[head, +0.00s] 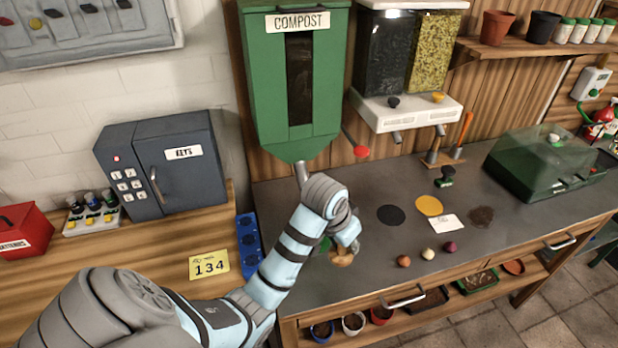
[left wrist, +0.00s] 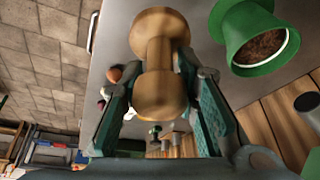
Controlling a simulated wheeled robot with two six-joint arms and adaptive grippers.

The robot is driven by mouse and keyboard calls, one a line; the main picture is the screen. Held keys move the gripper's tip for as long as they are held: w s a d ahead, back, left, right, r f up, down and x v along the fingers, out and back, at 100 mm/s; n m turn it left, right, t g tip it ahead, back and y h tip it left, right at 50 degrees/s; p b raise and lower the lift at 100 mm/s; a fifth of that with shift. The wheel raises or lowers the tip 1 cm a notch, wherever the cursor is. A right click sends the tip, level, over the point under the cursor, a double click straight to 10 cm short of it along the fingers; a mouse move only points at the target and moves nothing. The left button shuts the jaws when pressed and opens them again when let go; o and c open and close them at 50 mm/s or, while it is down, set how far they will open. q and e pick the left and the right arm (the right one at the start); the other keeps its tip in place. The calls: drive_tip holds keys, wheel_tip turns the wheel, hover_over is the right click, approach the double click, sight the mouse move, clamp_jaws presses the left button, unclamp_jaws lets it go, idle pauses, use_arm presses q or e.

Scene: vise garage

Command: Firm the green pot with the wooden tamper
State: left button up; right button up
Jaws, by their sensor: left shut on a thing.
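My left gripper (left wrist: 158,120) is shut on the wooden tamper (left wrist: 158,60), a pale turned piece with wide ends and a narrower middle. In the head view the tamper's wooden end (head: 342,258) shows just below my left gripper (head: 346,238), over the grey bench. The green pot (left wrist: 236,40) shows in the left wrist view beside the tamper and apart from it in the picture, with dark soil inside. In the head view only a sliver of the pot (head: 325,244) shows behind my arm. My right gripper is in neither view.
The green compost dispenser (head: 255,90) hangs above the bench with its spout near my left wrist. Several small balls, including an orange one (head: 403,261), lie right of the tamper. Black (head: 391,215) and yellow (head: 429,206) discs lie farther back. A green-lidded box (head: 545,165) stands far right.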

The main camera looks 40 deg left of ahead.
use_arm(q)
drive_tip(key=w+a+r+m+h+p, duration=0.1)
drive_tip(key=w+a+r+m+p, duration=0.15)
drive_tip(key=a, duration=0.35)
drive_tip(key=w+a+r+m+h+p, duration=0.1)
drive_tip(key=w+a+r+m+p, duration=0.15)
drive_tip(key=a, duration=0.35)
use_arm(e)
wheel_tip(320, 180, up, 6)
use_arm(q)
wheel_tip(320, 180, down, 7)
drive_tip(key=m+b, duration=0.1)
drive_tip(key=b, duration=0.2)
drive_tip(key=m+g+h+b, duration=0.1)
drive_tip(key=m+b, duration=0.1)
drive_tip(key=b, duration=0.2)
drive_tip(key=shift+s+g, duration=0.1)
drive_tip(key=shift+g, duration=0.2)
drive_tip(key=shift+d+r, duration=0.1)
drive_tip(key=shift+r, duration=0.1)
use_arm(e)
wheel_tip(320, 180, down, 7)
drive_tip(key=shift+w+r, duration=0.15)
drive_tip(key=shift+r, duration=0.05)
use_arm(q)
drive_tip(key=shift+f, duration=0.4)
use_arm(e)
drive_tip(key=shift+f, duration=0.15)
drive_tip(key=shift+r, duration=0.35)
